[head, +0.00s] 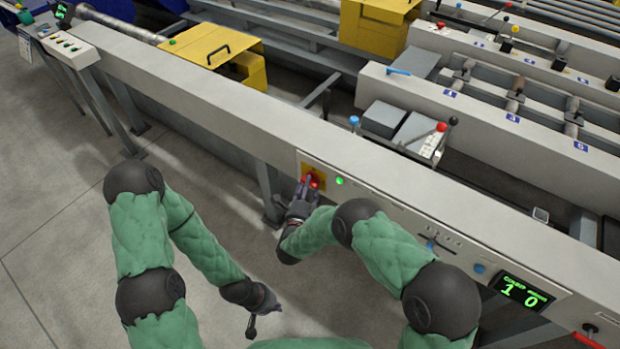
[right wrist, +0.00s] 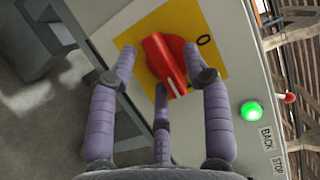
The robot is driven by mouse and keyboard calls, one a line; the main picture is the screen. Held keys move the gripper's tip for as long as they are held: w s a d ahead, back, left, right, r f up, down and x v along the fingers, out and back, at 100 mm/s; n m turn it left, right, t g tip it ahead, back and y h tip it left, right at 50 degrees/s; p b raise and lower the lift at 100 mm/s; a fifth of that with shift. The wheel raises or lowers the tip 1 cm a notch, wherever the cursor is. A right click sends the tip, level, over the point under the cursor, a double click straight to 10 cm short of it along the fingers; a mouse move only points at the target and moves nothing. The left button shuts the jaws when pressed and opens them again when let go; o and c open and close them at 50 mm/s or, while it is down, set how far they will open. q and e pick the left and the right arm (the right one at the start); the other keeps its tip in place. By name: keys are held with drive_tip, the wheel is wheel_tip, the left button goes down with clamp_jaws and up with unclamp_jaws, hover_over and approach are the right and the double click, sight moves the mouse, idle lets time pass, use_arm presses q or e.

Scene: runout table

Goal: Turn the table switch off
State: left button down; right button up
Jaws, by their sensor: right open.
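The table switch is a red rotary knob (head: 314,181) on a yellow plate (head: 306,169), set in the front face of the long grey beam. In the right wrist view the knob (right wrist: 165,62) has a white pointer line on its lower end, and an "O" mark is on the plate at its upper right. The pointer is not at the "O". My right gripper (head: 305,189) is open, its fingers spread around the knob; I cannot tell if they touch it. My left gripper (head: 264,310) hangs low over the floor, its fingers apart and empty.
A lit green lamp (head: 339,181) is right of the switch, also seen in the right wrist view (right wrist: 252,111). A lever (head: 430,245) and a green display (head: 522,292) are farther right on the beam (head: 230,110). The floor (head: 60,190) at left is clear.

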clamp_jaws()
drive_tip(key=shift+r+n, duration=0.1)
drive_tip(key=shift+n, duration=0.2)
drive_tip(key=n+g+h+p, duration=0.1)
drive_tip(key=n+g+p, duration=0.1)
drive_tip(key=n+p, duration=0.1)
drive_tip(key=n+g+h+p, duration=0.1)
drive_tip(key=n+g+p, duration=0.1)
drive_tip(key=n, duration=0.3)
drive_tip(key=r+n+g+h+p, duration=0.1)
drive_tip(key=n+g+p, duration=0.1)
drive_tip(key=n+p, duration=0.2)
drive_tip(key=shift+a+r+n+g+p, duration=0.1)
drive_tip(key=shift+n+g+p, duration=0.2)
drive_tip(key=shift+n, duration=0.1)
idle(0.4)
idle(0.5)
